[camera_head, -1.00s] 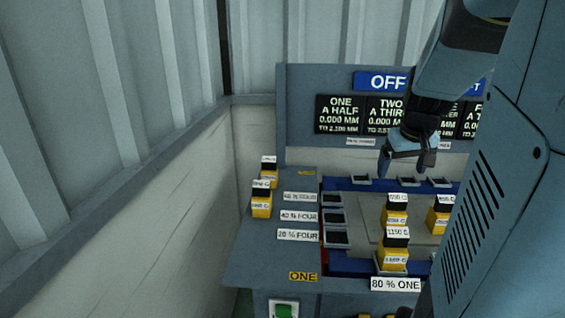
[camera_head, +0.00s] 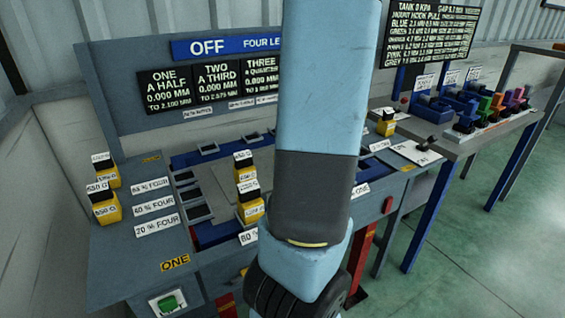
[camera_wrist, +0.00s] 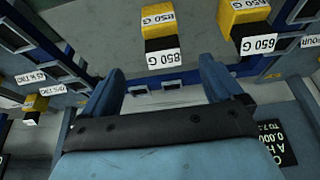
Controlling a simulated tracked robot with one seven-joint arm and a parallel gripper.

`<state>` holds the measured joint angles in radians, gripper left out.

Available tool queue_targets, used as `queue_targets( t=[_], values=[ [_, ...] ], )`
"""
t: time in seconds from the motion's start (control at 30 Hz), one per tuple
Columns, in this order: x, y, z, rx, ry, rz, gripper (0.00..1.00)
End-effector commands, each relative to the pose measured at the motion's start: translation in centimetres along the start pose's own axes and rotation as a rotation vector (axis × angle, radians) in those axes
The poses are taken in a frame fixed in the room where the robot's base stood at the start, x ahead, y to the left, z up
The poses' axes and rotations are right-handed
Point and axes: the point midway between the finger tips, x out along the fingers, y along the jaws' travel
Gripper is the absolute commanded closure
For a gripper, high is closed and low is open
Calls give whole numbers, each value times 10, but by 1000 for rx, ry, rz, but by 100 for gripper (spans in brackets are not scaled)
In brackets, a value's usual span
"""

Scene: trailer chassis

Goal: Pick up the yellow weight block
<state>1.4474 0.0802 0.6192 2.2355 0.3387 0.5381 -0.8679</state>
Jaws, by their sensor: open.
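Several yellow weight blocks with black tops and white gram labels are in view, and I cannot tell which one the task means. In the head view two stand at the console's left (camera_head: 102,212), two stand in the middle (camera_head: 251,212), and one stands at the right (camera_head: 386,128). In the wrist view my gripper (camera_wrist: 162,66) is open and empty. A block labelled 850 G (camera_wrist: 150,30) lies beyond the gap between the fingers, apart from them. A block labelled 650 G (camera_wrist: 243,16) is to its right. My arm hides the gripper in the head view.
The grey console (camera_head: 130,250) has label plates, small dark pads and a green button (camera_head: 168,302). A display panel (camera_head: 215,85) reading OFF stands behind. A bench with coloured connectors (camera_head: 490,105) is at the right. Open green floor (camera_head: 460,250) lies front right.

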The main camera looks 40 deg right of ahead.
Motion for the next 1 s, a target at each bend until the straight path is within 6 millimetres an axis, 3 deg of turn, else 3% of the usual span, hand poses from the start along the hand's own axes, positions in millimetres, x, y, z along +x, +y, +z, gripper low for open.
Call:
queue_targets(
  t=[0.6,1.0],
  values=[
    [75,0,1,0,-2,-3,6],
    [101,-2,0,0,-1,-3,6]
  ],
)
